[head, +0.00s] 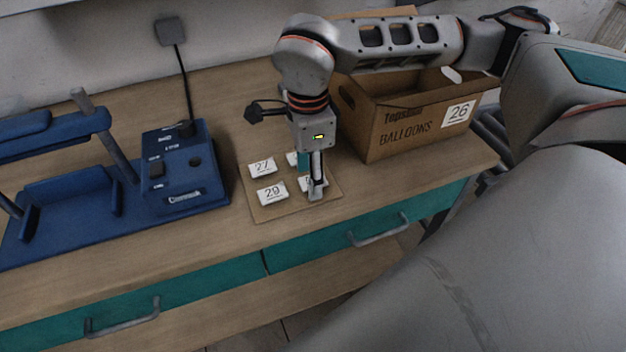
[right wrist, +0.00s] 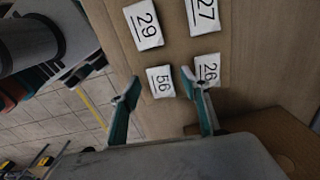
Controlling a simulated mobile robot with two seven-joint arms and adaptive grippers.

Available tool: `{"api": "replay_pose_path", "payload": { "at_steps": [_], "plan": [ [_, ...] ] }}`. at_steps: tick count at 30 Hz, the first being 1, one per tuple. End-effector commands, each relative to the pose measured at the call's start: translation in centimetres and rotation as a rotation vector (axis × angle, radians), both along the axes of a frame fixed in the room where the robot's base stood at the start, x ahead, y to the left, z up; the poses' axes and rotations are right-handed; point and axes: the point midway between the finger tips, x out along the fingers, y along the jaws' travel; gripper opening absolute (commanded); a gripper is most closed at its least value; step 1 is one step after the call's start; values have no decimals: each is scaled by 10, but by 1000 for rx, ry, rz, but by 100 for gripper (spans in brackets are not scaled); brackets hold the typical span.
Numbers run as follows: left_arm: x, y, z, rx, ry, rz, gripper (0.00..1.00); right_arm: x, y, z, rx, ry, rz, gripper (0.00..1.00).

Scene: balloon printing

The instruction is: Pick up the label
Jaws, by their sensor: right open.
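Several white number labels lie on a brown board (head: 274,212) on the table. Label 27 (head: 262,167) and label 29 (head: 272,193) show clearly in the head view. My right gripper (head: 309,178) points down over the board's right side, partly hiding the other two labels. In the right wrist view, label 56 (right wrist: 160,82) lies between the open fingers of the gripper (right wrist: 165,86), and label 26 (right wrist: 207,68) is beside and partly behind one fingertip. Labels 29 (right wrist: 143,24) and 27 (right wrist: 203,14) lie farther off. The gripper holds nothing. My left gripper is out of view.
An open cardboard balloon box (head: 385,138) bearing a 26 label (head: 458,112) stands right of the board, close to my right arm. A blue printing machine (head: 185,175) stands at the left. The table (head: 225,235) has teal drawers with handles below its front edge.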

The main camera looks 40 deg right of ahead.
Motion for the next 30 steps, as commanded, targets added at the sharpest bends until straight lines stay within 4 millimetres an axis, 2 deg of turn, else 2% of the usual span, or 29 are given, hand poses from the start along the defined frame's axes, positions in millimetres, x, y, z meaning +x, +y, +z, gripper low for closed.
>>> {"api": "replay_pose_path", "payload": {
  "at_steps": [14, 19, 30],
  "plan": [
    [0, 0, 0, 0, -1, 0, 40, 0, 0, -3, 0, 0, 0, 46],
    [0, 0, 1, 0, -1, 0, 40, 0, 0, -3, 0, 0, 0, 19],
    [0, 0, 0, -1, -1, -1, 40, 0, 0, -3, 0, 0, 0, 19]
  ]
}}
